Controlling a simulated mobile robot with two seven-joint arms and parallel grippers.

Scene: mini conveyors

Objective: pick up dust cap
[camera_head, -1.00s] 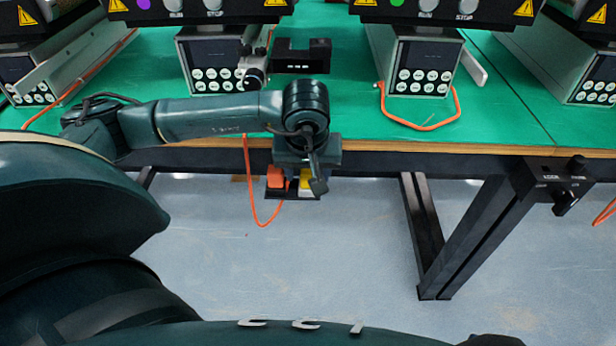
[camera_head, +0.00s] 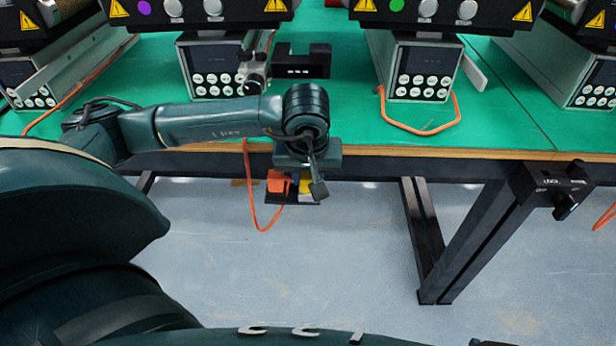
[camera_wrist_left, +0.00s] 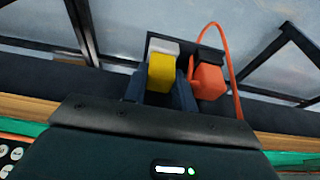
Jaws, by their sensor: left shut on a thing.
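The dust cap, as far as I can tell, is a small yellow block (camera_wrist_left: 161,72) on a pale grey piece. It sits at the table's front edge and shows partly in the head view (camera_head: 305,186), behind my wrist. My left gripper (camera_wrist_left: 161,90) reaches down at it, with one dark finger on each side, shut on the yellow block. An orange plug (camera_wrist_left: 207,82) with an orange cable is beside it, outside the fingers. It shows in the head view too (camera_head: 278,182). My right gripper is not in view.
A black plate (camera_head: 288,199) lies under the two coloured blocks, below the wooden table edge (camera_head: 450,153). Conveyor control boxes (camera_head: 418,65) stand behind on the green table. A black bracket (camera_head: 302,62) is behind my wrist. A black knob unit (camera_head: 555,188) is at the right.

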